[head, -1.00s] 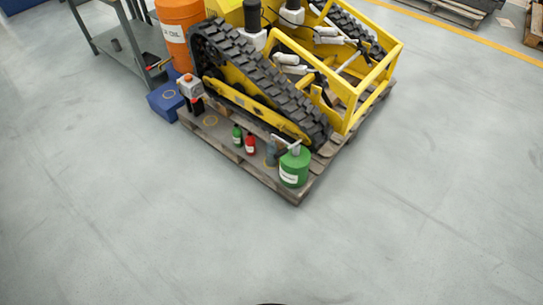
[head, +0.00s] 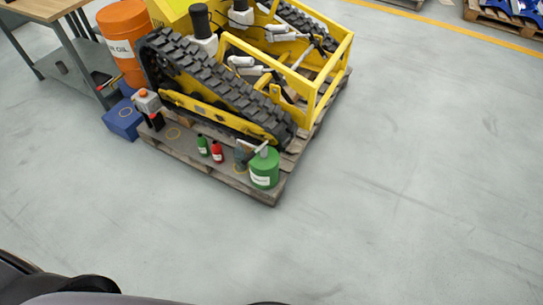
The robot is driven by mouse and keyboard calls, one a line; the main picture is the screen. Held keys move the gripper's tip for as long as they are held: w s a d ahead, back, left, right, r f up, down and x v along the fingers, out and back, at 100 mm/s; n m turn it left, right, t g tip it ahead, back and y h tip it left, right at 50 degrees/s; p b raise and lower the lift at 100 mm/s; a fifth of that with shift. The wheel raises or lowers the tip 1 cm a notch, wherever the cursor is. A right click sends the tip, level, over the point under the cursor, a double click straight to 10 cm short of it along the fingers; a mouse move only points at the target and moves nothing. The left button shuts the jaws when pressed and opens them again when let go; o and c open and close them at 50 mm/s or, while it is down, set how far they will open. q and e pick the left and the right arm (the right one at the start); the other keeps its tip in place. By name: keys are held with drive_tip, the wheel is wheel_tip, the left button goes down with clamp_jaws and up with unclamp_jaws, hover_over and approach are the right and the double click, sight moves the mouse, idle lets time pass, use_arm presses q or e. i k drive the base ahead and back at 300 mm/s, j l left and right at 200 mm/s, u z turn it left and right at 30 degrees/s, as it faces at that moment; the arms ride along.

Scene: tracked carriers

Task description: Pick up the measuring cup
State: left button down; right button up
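I cannot make out a measuring cup for certain. A small blue-grey vessel (head: 240,157), partly hidden by a green can (head: 265,172) with a metal spout, stands on the pallet's front corner and may be it. A small green bottle (head: 202,146) and a red bottle (head: 217,153) stand to its left. Neither of my grippers shows. A dark, smooth part at the lower left looks like my own arm.
A yellow tracked carrier (head: 218,90) sits on the wooden pallet (head: 262,196). A blue box (head: 122,119), an orange drum (head: 125,42) and a workbench (head: 45,8) stand at left. The grey floor in front and to the right is clear.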

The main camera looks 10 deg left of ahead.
sight(239, 153)
drive_tip(key=i+j+z, duration=0.2)
drive_tip(key=j+z, duration=0.15)
drive_tip(key=j, duration=0.3)
drive_tip(key=i+j+z, duration=0.1)
drive_tip(key=j+z, duration=0.3)
drive_tip(key=j, duration=0.3)
drive_tip(key=j+z, duration=0.35)
drive_tip(key=j, duration=0.35)
